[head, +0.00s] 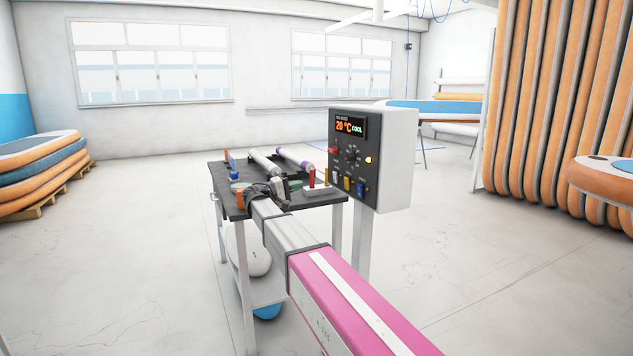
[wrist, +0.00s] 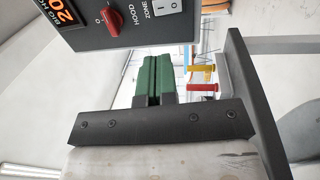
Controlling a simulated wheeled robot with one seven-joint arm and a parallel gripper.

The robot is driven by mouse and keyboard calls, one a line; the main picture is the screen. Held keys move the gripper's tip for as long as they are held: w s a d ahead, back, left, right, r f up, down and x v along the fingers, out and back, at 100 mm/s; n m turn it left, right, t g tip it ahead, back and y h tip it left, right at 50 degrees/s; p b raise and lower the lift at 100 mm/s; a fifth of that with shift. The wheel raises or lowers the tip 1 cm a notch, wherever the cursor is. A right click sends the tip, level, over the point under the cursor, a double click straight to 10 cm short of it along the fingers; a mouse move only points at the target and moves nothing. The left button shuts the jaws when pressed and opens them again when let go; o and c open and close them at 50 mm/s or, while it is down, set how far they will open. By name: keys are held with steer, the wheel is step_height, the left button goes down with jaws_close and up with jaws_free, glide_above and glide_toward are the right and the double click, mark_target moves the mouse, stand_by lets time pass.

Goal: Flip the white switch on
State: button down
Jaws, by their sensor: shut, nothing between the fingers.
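The white switch (head: 337,172) is a small rocker at the lower left of the black face of the control box (head: 397,160). In the wrist view the white switch (wrist: 168,18) shows larger, near the top edge, with I and O marks. Which side is pressed in is not clear. My gripper (head: 286,186) is over the cart, left of and apart from the box. In the wrist view my gripper (wrist: 153,57) has its green fingers together and empty, just below the panel's edge and apart from the switch.
A red knob (wrist: 112,20) is beside the white switch. Yellow (head: 348,184) and blue (head: 361,189) switches are to its right in the head view. The dark-topped cart (head: 228,200) holds rollers (head: 295,158) and small tools beneath my gripper. Open floor lies around.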

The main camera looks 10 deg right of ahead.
mark_target(334, 175)
steer(key=x, duration=1.3)
steer(key=shift+d+r, duration=0.1)
steer(key=shift+d, duration=0.15)
steer(key=shift+w+d+r+y, duration=0.15)
steer(key=shift+d+y, duration=0.1)
steer(key=shift+y, duration=0.15)
